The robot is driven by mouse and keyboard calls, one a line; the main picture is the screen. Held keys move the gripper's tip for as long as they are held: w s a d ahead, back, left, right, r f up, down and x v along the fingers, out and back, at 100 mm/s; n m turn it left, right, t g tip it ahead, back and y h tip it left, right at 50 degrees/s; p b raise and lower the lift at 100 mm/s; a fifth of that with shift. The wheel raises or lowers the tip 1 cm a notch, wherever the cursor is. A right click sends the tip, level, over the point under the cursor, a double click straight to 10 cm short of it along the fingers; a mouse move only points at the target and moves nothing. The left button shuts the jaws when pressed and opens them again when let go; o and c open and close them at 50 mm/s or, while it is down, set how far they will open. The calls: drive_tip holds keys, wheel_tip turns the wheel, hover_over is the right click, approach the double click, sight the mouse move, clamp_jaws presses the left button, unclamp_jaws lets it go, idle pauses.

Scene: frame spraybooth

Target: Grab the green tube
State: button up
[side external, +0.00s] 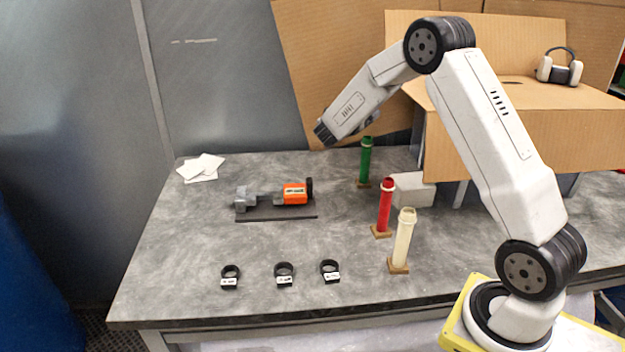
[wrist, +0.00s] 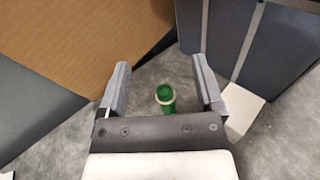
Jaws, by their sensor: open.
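The green tube (side external: 366,160) stands upright on a small brown base toward the back of the table in the side view, with a pale ring near its top. In the wrist view the green tube (wrist: 165,95) lies between and beyond the two fingers, seen from above. My gripper (wrist: 162,85) is open and empty, with one finger on each side of the tube in that view. In the side view my gripper is mostly hidden behind my wrist, above the tube. I cannot tell the exact gap between the fingers and the tube.
A red tube (side external: 385,206) and a cream tube (side external: 402,240) stand in front of the green one. A white block (side external: 413,190) is beside it. A cardboard box (side external: 520,140) stands at right. Several black rings (side external: 284,273) and an orange tool (side external: 295,194) lie leftward.

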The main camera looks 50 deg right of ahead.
approach(365, 156)
drive_tip(key=shift+n, duration=0.3)
drive_tip(key=d, duration=0.5)
drive_tip(key=shift+w+d+f, duration=0.15)
drive_tip(key=shift+w+d, duration=0.1)
drive_tip(key=shift+d, duration=0.1)
drive_tip(key=shift+w+d, duration=0.15)
drive_tip(key=shift+d, duration=1.05)
drive_tip(key=shift+d, duration=0.1)
drive_tip(key=shift+w+d, duration=0.2)
drive_tip(key=shift+d, duration=1.05)
drive_tip(key=shift+w+d, duration=0.2)
drive_tip(key=shift+d, duration=1.05)
drive_tip(key=shift+c, duration=0.2)
clamp_jaws()
